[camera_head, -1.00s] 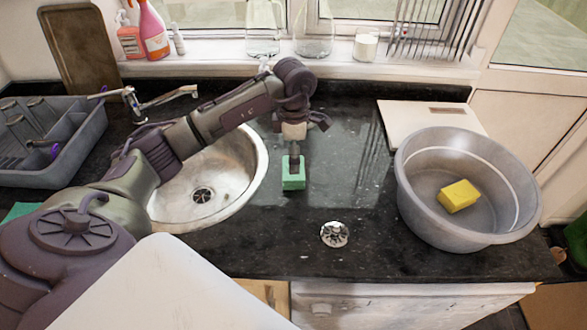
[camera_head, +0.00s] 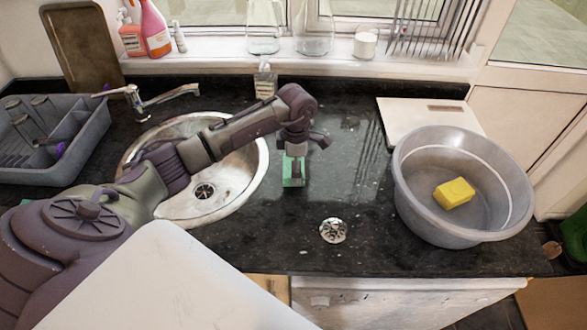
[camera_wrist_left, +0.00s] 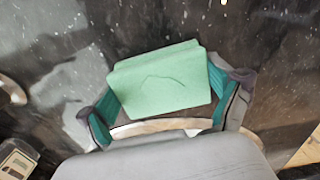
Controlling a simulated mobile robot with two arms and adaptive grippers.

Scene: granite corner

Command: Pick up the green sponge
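The green sponge (camera_head: 293,172) lies on the dark counter just right of the sink. My left gripper (camera_head: 297,158) is low over it, and the sponge's lower part shows below the fingers. In the left wrist view, the sponge (camera_wrist_left: 165,82) sits between the two spread fingers (camera_wrist_left: 165,100) of my left gripper, slightly turned against them. Their teal pads are close beside its left and right ends; firm contact on both sides does not show. My right gripper is in neither view.
The round metal sink (camera_head: 175,205) is left of the sponge. A grey basin (camera_head: 410,200) holding a yellow sponge (camera_head: 454,193) stands at right. A soap bottle (camera_head: 265,84) stands behind the gripper. A metal drain piece (camera_head: 333,231) is in front. The counter between is clear.

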